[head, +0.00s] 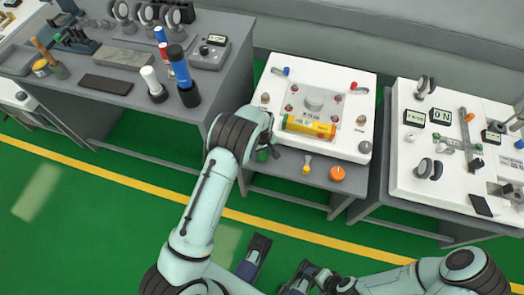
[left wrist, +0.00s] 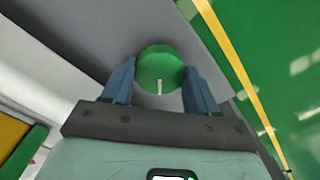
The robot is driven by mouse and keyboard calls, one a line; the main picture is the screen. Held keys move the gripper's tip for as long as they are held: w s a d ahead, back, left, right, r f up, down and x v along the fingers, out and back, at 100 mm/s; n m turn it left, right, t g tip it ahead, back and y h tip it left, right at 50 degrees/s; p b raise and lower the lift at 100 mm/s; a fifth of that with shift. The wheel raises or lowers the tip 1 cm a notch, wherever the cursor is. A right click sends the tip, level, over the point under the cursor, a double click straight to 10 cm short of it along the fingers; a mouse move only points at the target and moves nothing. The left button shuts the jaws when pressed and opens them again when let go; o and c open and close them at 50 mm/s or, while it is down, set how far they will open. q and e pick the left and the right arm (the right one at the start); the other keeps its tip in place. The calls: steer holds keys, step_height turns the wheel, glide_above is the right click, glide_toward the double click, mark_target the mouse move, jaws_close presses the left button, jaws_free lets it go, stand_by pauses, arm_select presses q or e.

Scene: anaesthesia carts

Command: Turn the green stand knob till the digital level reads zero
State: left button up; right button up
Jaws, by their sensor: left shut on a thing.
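The green knob (head: 263,154) is at the left front of the middle table, mostly hidden by my left arm in the head view. In the left wrist view the round green knob (left wrist: 159,68) with a white mark sits between the blue fingers of my left gripper (left wrist: 160,88), which is shut on it. The yellow digital level (head: 308,126) lies on the white plate above; its reading is too small to make out. My right gripper (head: 275,268) is open and empty at the bottom of the head view, away from the table.
A yellow knob (head: 306,167) and an orange knob (head: 337,173) are on the same table front, right of the green one. A bench with tools (head: 125,55) stands left, and a white instrument table (head: 450,150) right. The green floor in front is clear.

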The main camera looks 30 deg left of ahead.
mark_target(262, 153)
arm_select(q)
steer(key=shift+n, duration=1)
arm_select(e)
steer(key=shift+s+a+r, duration=0.1)
steer(key=shift+s+r, duration=0.1)
steer(key=shift+s, duration=0.05)
arm_select(q)
steer(key=o, duration=1.1)
steer(key=shift+c, duration=0.2)
steer(key=shift+r, duration=0.1)
step_height(262, 153, up, 13)
steer(key=p, duration=0.2)
steer(key=shift+p, duration=0.35)
arm_select(e)
steer(key=shift+s+a+r+g, duration=0.15)
steer(key=shift+s+r, duration=0.15)
steer(key=shift+r, duration=0.25)
steer(key=shift+s+d+r+g, duration=0.15)
steer(key=shift+s+r, duration=0.15)
steer(key=shift+r, duration=0.25)
steer(key=shift+a, duration=0.1)
